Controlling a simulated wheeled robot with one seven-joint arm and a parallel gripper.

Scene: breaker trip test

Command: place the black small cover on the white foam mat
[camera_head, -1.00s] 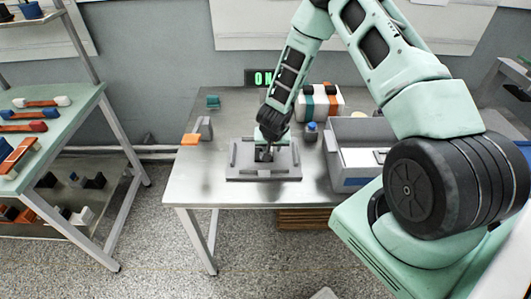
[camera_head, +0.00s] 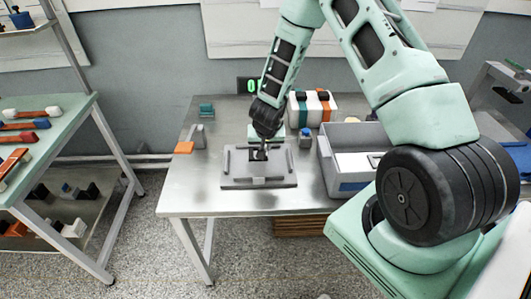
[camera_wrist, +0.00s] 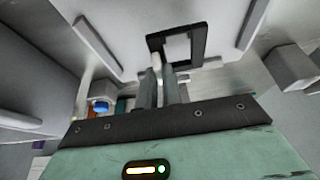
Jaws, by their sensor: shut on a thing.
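The black small cover (camera_wrist: 192,34) looks like a dark square frame with a pale middle in the wrist view, on the grey fixture (camera_head: 232,180). My gripper (camera_wrist: 166,64) is shut at the cover's near edge; the exact grip is hard to make out. In the head view my gripper (camera_head: 262,150) reaches down to the dark patch at the fixture's middle. A white flat surface (camera_head: 352,161) lies inside the grey bin to the right; I cannot tell for sure that it is the foam mat.
The grey bin (camera_head: 340,185) stands right of the fixture. Behind are a blue-capped jar (camera_head: 305,137) and a striped white block (camera_head: 312,108). An orange piece (camera_head: 184,147) and grey bracket (camera_head: 197,137) sit left. The table's front left (camera_head: 190,190) is clear.

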